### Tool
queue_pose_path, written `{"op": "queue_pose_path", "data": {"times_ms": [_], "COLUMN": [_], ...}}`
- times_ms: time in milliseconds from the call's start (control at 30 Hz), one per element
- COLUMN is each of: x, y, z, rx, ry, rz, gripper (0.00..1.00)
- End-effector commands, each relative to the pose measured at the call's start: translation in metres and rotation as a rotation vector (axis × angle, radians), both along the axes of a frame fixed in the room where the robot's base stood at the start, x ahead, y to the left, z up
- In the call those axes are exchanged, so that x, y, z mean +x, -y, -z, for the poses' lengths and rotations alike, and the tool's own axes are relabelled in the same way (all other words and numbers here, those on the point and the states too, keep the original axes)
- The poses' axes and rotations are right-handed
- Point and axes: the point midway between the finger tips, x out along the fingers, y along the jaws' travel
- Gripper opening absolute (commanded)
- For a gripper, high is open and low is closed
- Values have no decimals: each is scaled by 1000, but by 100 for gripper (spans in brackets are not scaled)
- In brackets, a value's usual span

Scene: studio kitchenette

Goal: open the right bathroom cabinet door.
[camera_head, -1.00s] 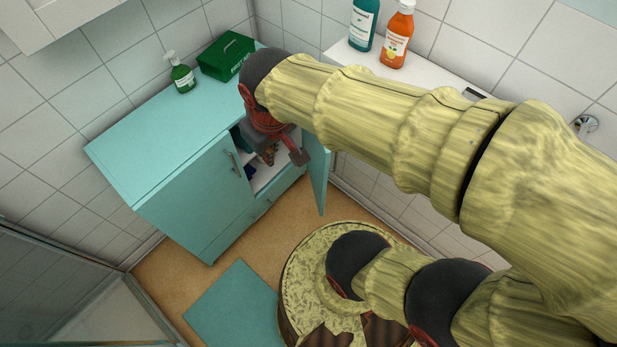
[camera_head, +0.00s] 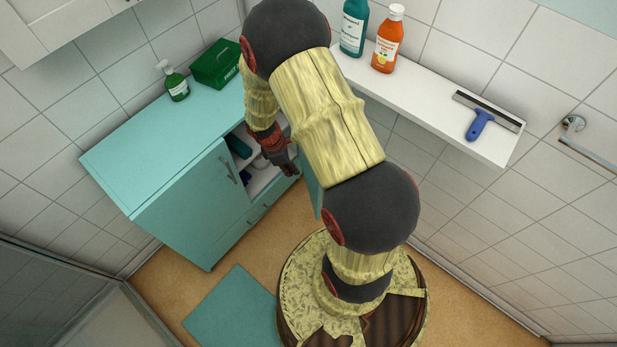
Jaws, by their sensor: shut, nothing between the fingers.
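The teal bathroom cabinet (camera_head: 150,165) stands against the left wall. Its right door (camera_head: 311,189) is swung open, seen nearly edge-on, and partly hidden behind my arm. Its left door (camera_head: 190,205) is closed, with a metal handle (camera_head: 228,172). My gripper (camera_head: 290,170) is shut and empty, in front of the open right compartment and to the left of the open door. Whether it touches the door cannot be told. The right door's handle is not visible.
Inside the open compartment lies a dark teal item (camera_head: 238,146). A soap bottle (camera_head: 174,82) and green box (camera_head: 216,65) stand on the cabinet. A white shelf (camera_head: 430,100) at right holds two bottles and a squeegee (camera_head: 481,119). A teal mat (camera_head: 236,310) lies on the floor.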

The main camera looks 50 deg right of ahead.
Motion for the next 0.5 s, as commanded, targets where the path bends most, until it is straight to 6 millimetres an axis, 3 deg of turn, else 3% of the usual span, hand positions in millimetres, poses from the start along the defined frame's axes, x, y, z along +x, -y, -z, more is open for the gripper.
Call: {"op": "queue_pose_path", "data": {"times_ms": [267,500], "x": [4,-2], "y": [5,14], "z": [18,63], "rx": [5,5], "ry": [4,3], "rz": [-65,-62], "gripper": [0,0]}}
